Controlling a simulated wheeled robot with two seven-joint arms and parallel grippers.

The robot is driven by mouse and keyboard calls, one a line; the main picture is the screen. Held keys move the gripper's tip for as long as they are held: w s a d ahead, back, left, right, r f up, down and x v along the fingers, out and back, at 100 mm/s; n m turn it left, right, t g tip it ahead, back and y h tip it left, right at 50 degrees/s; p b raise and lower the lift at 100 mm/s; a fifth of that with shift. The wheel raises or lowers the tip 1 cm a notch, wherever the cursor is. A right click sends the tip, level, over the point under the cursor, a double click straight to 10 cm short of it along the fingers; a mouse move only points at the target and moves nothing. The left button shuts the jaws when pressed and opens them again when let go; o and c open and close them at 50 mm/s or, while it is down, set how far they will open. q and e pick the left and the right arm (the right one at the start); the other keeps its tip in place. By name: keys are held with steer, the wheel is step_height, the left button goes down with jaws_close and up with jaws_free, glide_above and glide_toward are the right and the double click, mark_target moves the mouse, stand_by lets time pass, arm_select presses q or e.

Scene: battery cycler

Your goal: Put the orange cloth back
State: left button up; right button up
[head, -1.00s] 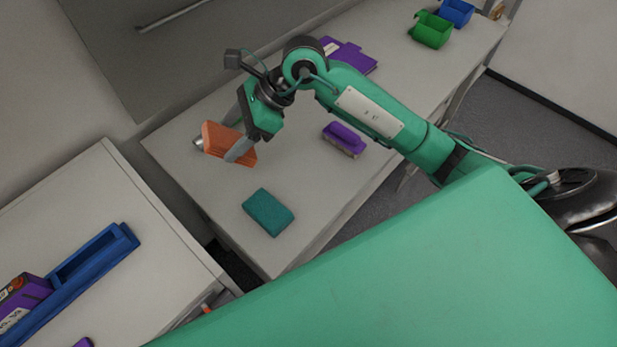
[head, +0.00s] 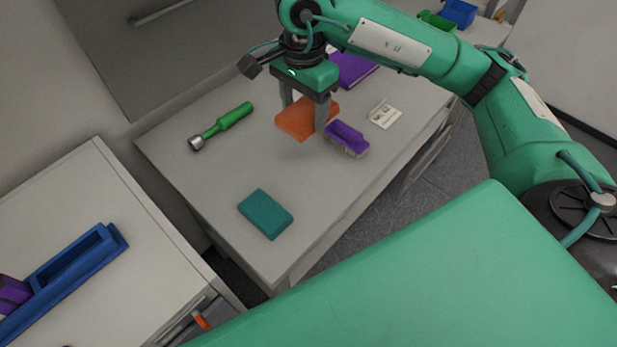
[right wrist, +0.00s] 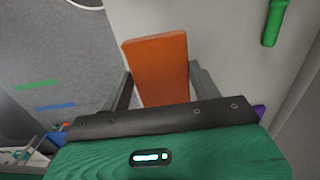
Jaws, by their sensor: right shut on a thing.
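The orange cloth (head: 300,119) is a folded orange block between the fingers of my right gripper (head: 305,112), which is shut on it. It appears held a little above the grey table, left of the purple brush. In the right wrist view the cloth (right wrist: 158,68) sticks out from between the two fingers. A similar folded teal cloth (head: 265,214) lies flat on the table nearer the front. My left gripper is not in view.
A green-handled tool (head: 222,125) lies on the left of the table (head: 200,175). A purple brush (head: 346,139) and a small white plate (head: 384,114) are at the right, a purple folder (head: 354,69) behind. A blue tray (head: 75,268) sits on the left cabinet. Table centre is clear.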

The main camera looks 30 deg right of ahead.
mark_target(305, 181)
step_height(305, 181, down, 20)
steer(key=p, duration=0.4)
steer(key=shift+r+p, duration=0.1)
steer(key=shift+p, duration=0.2)
steer(key=o, duration=0.9)
step_height(305, 181, up, 12)
steer(key=b, duration=0.2)
steer(key=shift+b, duration=0.4)
